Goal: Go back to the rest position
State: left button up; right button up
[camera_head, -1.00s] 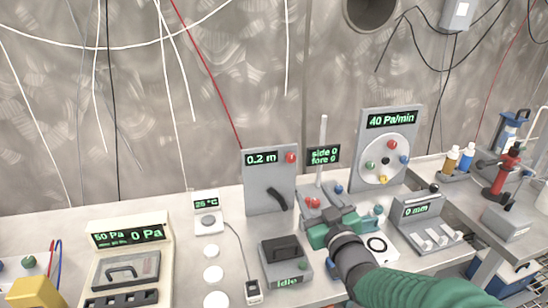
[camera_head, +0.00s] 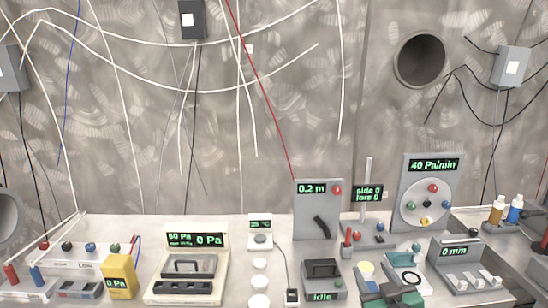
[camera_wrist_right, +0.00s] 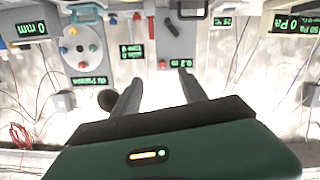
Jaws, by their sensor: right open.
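My right gripper (camera_head: 384,284) shows at the bottom edge of the head view, in front of the bench instruments; its arm is mostly out of the picture. In the right wrist view, the right gripper (camera_wrist_right: 160,88) has its two dark fingers apart with nothing between them. That view looks upside down at the instruments, with the panel reading 0.2 m (camera_wrist_right: 179,42) beyond the fingers. My left gripper is in neither view.
A bench (camera_head: 215,230) carries a 50 Pa case (camera_head: 187,267), a panel reading 0.2 m (camera_head: 318,208), a 40 Pa/min panel (camera_head: 408,170) and a 0 mm block (camera_head: 454,252). A yellow box (camera_head: 119,275) stands at left. Cables hang on the metal wall.

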jog(key=s+f+m+g, duration=0.1)
jog(key=s+f+g, duration=0.3)
jog(key=f, duration=0.4)
jog(key=s+f+m+g, duration=0.1)
jog(key=s+f+g, duration=0.25)
jog(key=f, duration=0.45)
jog(key=s+a+f+g, duration=0.3)
jog(key=s+f+g, duration=0.4)
jog(key=s, duration=0.7)
pick_arm(q)
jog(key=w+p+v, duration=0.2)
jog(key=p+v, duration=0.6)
jog(key=p, duration=0.1)
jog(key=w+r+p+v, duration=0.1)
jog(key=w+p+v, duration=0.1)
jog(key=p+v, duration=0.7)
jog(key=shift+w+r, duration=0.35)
pick_arm(e)
notch_tip(320, 180, up, 17)
jog(key=shift+s+r, duration=0.15)
jog(key=shift+s, duration=0.25)
jog(key=shift+t, duration=0.25)
